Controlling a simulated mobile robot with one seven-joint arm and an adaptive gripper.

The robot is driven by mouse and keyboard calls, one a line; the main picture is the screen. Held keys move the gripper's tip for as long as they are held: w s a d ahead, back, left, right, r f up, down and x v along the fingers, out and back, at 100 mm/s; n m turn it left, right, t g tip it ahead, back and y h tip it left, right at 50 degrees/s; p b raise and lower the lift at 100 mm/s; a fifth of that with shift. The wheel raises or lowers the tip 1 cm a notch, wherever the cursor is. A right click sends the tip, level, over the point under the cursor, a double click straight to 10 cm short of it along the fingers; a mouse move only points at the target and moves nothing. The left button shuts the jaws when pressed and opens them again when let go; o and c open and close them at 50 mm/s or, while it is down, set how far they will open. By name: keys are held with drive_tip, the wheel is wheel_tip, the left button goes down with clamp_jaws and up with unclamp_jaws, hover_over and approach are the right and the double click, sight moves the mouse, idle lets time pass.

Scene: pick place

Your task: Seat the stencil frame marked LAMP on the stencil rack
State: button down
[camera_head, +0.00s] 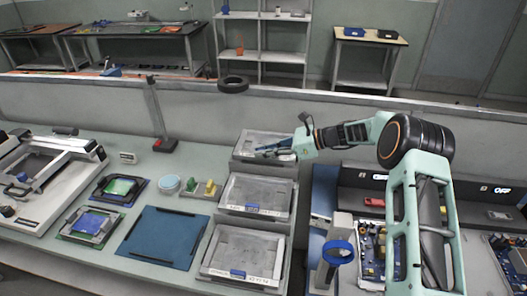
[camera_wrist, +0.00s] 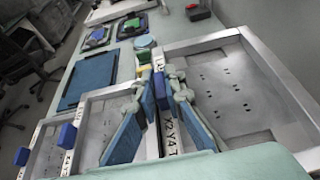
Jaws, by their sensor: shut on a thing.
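My gripper (camera_head: 268,150) reaches in from the right over the rearmost stencil frame (camera_head: 252,136) in a row of three. In the wrist view my gripper (camera_wrist: 160,88) is shut on a blue grip at the label edge of that stencil frame (camera_wrist: 228,84), a pale rim around a grey sheet with small dark holes. Its label is partly hidden by a finger, and I cannot read LAMP on any frame. A middle stencil frame (camera_head: 257,191) and a front stencil frame (camera_head: 243,247) stand nearer, each with a blue grip. The row's support appears to be the stencil rack (camera_head: 289,240).
Left of the row lie a blue mat (camera_head: 162,238) with black bars, two boards in dark holders (camera_head: 118,187), a pale round tub (camera_head: 169,184) and small yellow and green blocks (camera_head: 203,188). A large frame-like machine (camera_head: 45,172) stands far left. Circuit boards fill the right.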

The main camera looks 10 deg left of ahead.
idle(0.3)
drive_tip(key=c, duration=1.9)
unclamp_jaws()
drive_tip(key=shift+c, duration=0.2)
drive_tip(key=c, duration=0.4)
drive_tip(key=shift+o, duration=0.2)
drive_tip(key=shift+r, duration=0.1)
drive_tip(key=shift+r+p, duration=2)
drive_tip(key=shift+r, duration=1.4)
